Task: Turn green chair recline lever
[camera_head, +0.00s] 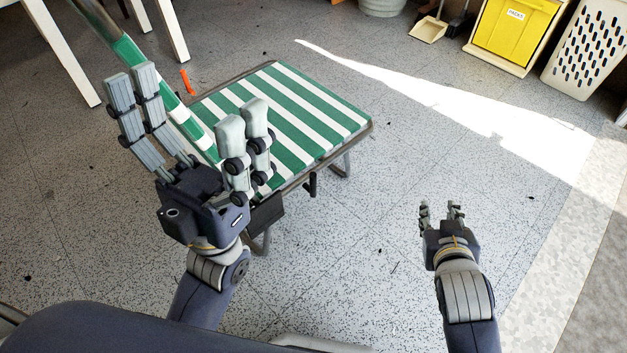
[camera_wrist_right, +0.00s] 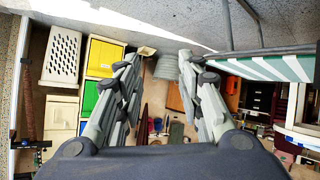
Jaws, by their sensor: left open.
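The green-and-white striped chair (camera_head: 300,105) stands on the floor, with its seat facing up and its striped backrest rising to the upper left. It also shows at the right edge in the right wrist view (camera_wrist_right: 275,66). A small orange lever-like piece (camera_head: 187,82) shows at its far left side, beside the backrest. My left gripper (camera_head: 190,105) is open in front of the chair's left part; its fingers hide some of the seat and backrest. I see nothing between them. My right gripper (camera_head: 440,212) is open and empty, to the right of the chair and apart from it.
A white table (camera_head: 62,45) stands at the upper left. A dustpan (camera_head: 428,29), a yellow bin (camera_head: 514,30) and a white basket (camera_head: 588,48) stand along the far right. The speckled floor (camera_head: 370,240) between my grippers is clear.

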